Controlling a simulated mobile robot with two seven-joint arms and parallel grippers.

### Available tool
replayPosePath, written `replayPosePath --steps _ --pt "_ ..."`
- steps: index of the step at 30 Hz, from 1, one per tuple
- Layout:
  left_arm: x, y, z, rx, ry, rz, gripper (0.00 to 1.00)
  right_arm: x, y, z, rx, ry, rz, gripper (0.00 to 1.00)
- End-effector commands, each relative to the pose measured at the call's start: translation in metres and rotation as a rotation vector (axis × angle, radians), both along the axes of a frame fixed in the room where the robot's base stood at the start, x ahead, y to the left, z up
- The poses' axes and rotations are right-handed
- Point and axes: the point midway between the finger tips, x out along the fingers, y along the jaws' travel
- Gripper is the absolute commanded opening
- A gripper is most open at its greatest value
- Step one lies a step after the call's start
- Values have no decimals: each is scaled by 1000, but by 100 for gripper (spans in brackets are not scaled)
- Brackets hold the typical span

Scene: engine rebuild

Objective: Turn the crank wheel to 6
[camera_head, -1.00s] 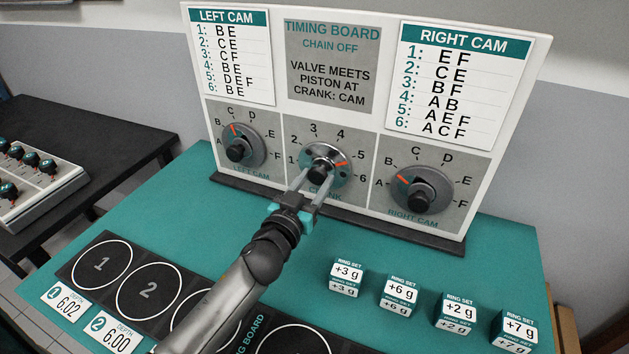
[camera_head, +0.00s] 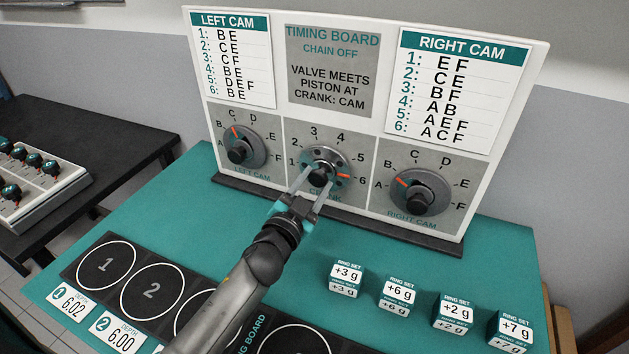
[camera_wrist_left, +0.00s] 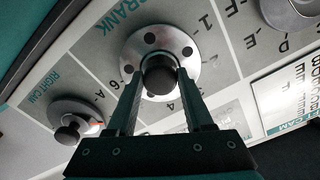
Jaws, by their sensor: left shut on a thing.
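The crank wheel (camera_head: 326,170) is a grey disc with a black knob, in the middle of the timing board's lower row. Its orange pointer (camera_head: 343,176) points right, toward the 6 mark (camera_head: 361,181). My left gripper (camera_head: 319,182) is shut on the crank's black knob. In the left wrist view the fingers (camera_wrist_left: 160,85) hold the knob (camera_wrist_left: 159,76) from both sides, with the crank disc (camera_wrist_left: 185,52) behind it; the crank pointer is hidden there. My right gripper is not in view.
The left cam dial (camera_head: 244,147) and right cam dial (camera_head: 422,191) flank the crank. The timing board (camera_head: 386,50) stands on a teal table (camera_head: 190,200). Several ring set blocks, one marked +3 g (camera_head: 346,280), stand at the front right. A black mat (camera_head: 112,240) with circles lies at the front left.

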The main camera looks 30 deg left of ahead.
Motion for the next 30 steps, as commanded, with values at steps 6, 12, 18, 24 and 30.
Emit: replayPosePath --steps 6,12,18,24,30 --pt "0 0 0 116 8 0 0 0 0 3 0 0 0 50" --pt "0 0 0 173 10 -1 0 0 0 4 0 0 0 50" --pt "0 0 0 191 11 -1 0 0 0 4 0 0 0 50" --pt "0 0 0 190 11 -1 0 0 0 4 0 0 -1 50" --pt "0 0 0 189 11 -1 63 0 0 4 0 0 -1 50"
